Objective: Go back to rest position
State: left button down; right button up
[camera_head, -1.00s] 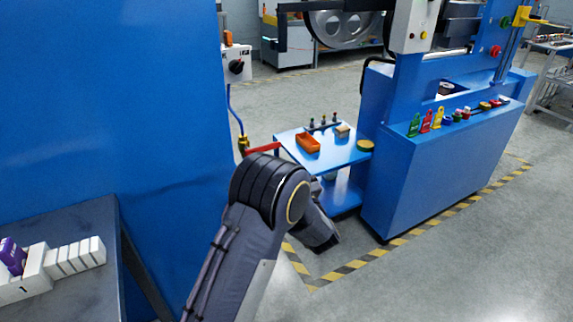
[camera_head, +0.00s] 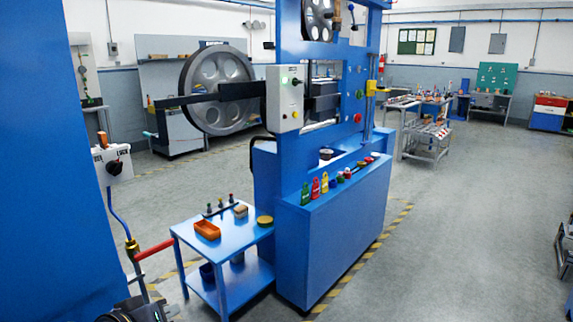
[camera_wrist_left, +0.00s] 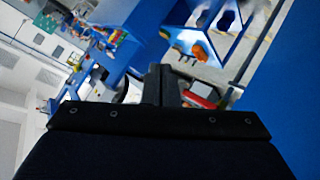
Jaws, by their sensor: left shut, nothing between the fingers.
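My left arm (camera_head: 140,312) shows only as a dark part at the bottom left edge of the head view. My left gripper (camera_wrist_left: 163,85) is in the left wrist view, its dark fingers together and empty, pointing up the tilted picture. A red bar (camera_wrist_left: 198,98) appears just right of the fingers in that view; I cannot tell how far away it is. In the head view a red bar (camera_head: 155,249) is just above my left arm. My right gripper is in neither view.
A blue cart (camera_head: 222,239) with an orange tray (camera_head: 207,229) stands ahead, beside a big blue machine (camera_head: 330,235) with a grey control box (camera_head: 285,98). A blue panel (camera_head: 45,200) fills the left side. The floor (camera_head: 460,250) at the right is clear.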

pick_arm(q)
jog(key=s+d+f+m+g+p, duration=0.1)
jog(key=s+f+g, duration=0.15)
jog(key=s, duration=0.75)
jog(key=s+d+f+m+g+p, duration=0.1)
jog(key=s+f+g, duration=0.15)
jog(key=s, duration=0.75)
notch_tip(320, 180, up, 14)
jog(key=p, duration=1.3)
jog(key=shift+w+a+r+g+p, duration=0.2)
jog(key=shift+w+g+p, duration=0.1)
jog(key=shift+w, duration=0.1)
jog(key=shift+f, duration=0.1)
